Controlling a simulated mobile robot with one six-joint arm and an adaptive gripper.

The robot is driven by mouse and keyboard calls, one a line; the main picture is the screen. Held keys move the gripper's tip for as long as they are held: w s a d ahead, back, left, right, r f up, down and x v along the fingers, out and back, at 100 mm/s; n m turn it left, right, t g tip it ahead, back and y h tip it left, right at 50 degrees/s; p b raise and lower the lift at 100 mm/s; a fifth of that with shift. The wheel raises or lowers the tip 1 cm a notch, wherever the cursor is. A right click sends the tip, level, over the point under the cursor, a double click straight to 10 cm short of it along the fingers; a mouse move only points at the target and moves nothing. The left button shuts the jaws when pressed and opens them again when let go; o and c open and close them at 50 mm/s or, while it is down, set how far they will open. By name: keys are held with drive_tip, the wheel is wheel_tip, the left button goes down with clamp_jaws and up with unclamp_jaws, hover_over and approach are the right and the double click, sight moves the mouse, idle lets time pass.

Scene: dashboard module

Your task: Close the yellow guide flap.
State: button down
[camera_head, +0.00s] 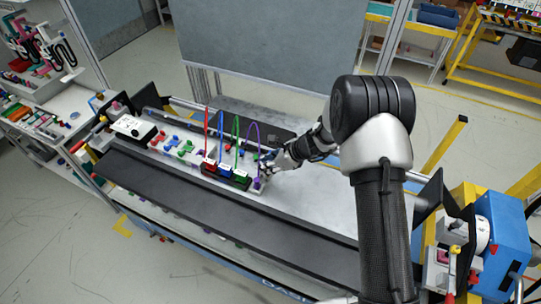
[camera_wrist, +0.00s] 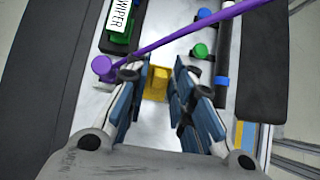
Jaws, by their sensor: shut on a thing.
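The yellow guide flap (camera_wrist: 157,76) shows in the wrist view as a small yellow piece on the pale module plate. My gripper (camera_wrist: 158,88) has its two blue-padded fingers on either side of it, shut on it. In the head view my gripper (camera_head: 268,164) is low at the right end of the module, beside the purple cable. The flap cannot be made out there. How far the flap is turned is hard to tell.
A purple cable (camera_wrist: 178,36) runs from a purple plug (camera_wrist: 102,66) past the left fingertip. A green connector (camera_wrist: 118,44) labelled WIPER stands at upper left. Green (camera_wrist: 200,50) and blue (camera_wrist: 204,14) clips sit beside a dark bar. The plate to the right (camera_head: 310,190) is clear.

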drive_tip(key=h+p, duration=0.1)
drive_tip(key=p, duration=0.2)
drive_tip(key=a+g+h+p, duration=0.1)
drive_tip(key=h+p, duration=0.1)
drive_tip(key=p, duration=0.1)
drive_tip(key=shift+w+a+r, duration=0.1)
drive_tip(key=shift+w+a, duration=0.05)
drive_tip(key=shift+w, duration=0.05)
drive_tip(key=shift+w+a+f+g+h+p, duration=0.2)
drive_tip(key=shift+a+f+g+h+p, duration=0.2)
drive_tip(key=shift+h+p, duration=0.6)
drive_tip(key=shift+w+a+f+h+b, duration=0.15)
drive_tip(key=shift+f+h+b, duration=0.15)
drive_tip(key=shift+f+h, duration=0.25)
drive_tip(key=shift+g+h+b, duration=0.3)
drive_tip(key=shift+h+b, duration=0.05)
drive_tip(key=shift+b, duration=0.05)
drive_tip(key=c, duration=1.6)
unclamp_jaws()
drive_tip(key=shift+f, duration=0.1)
wheel_tip(320, 180, up, 12)
drive_tip(key=shift+s+d, duration=0.2)
drive_tip(key=shift+d, duration=0.05)
